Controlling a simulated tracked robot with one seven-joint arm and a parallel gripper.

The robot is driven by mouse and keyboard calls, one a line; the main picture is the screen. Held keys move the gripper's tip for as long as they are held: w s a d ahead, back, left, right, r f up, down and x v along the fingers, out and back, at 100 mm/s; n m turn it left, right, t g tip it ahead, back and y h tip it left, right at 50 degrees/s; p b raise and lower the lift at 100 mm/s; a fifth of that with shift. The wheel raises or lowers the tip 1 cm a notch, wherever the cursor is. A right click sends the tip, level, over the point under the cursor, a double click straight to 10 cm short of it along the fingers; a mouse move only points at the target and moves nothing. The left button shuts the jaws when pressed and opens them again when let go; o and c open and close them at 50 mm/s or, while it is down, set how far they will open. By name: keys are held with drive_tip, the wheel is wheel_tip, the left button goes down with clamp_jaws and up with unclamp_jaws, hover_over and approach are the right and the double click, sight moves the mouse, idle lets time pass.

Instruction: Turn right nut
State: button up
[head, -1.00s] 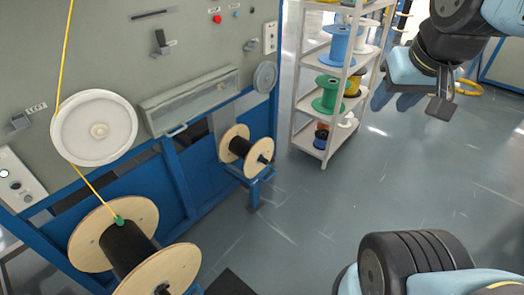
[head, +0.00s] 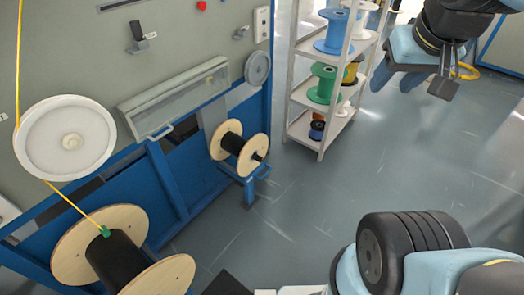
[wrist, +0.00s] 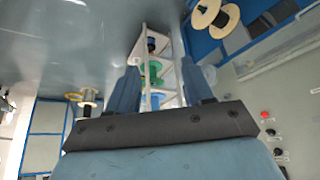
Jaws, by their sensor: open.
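The small wooden spool (head: 226,138) with a black core sits on a blue bracket at the right end of the machine. A dark axle end (head: 259,156), which may be the right nut, sticks out from its right flange. The same spool shows at the top right of the wrist view (wrist: 205,12); I cannot make out its nut clearly there. A larger spool (head: 110,255) with yellow cable is at the lower left. My gripper (head: 393,84) is at the upper right, well apart from both spools. Its blue fingers are spread and empty in the wrist view (wrist: 160,68).
A shelf rack (head: 318,140) with blue and green spools stands behind the small spool and shows between my fingers in the wrist view (wrist: 147,48). The machine panel (head: 95,45) with a white pulley (head: 66,137) fills the left. Grey floor (head: 320,205) is clear between.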

drive_tip(key=shift+o, duration=0.5)
drive_tip(key=shift+w+r, duration=0.1)
drive_tip(key=shift+w, duration=0.35)
drive_tip(key=w+f+n+t, duration=0.1)
drive_tip(key=w+f+n, duration=0.15)
drive_tip(key=w, duration=0.85)
drive_tip(key=w+d+f+n+t, duration=0.15)
drive_tip(key=w+n, duration=0.25)
drive_tip(key=w, duration=0.6)
drive_tip(key=w+f+n+t, duration=0.15)
drive_tip(key=w+n, duration=0.25)
drive_tip(key=w, duration=0.7)
drive_tip(key=w+a+f+n+t+y, duration=0.3)
drive_tip(key=w+f+n, duration=0.7)
drive_tip(key=w+f, duration=0.75)
drive_tip(key=w+a+f+n+t+y, duration=0.1)
drive_tip(key=w+a+f+n, duration=0.15)
drive_tip(key=f, duration=0.35)
drive_tip(key=w+a+f+n, duration=0.2)
drive_tip(key=f+n, duration=0.2)
drive_tip(key=f, duration=0.3)
drive_tip(key=n+g+y, duration=0.3)
drive_tip(key=n+y, duration=0.7)
drive_tip(key=n, duration=0.6)
approach(262, 160)
drive_tip(key=x, duration=1)
drive_tip(key=shift+w+f, duration=0.15)
drive_tip(key=shift+f, duration=0.1)
drive_tip(key=shift+c, duration=0.2)
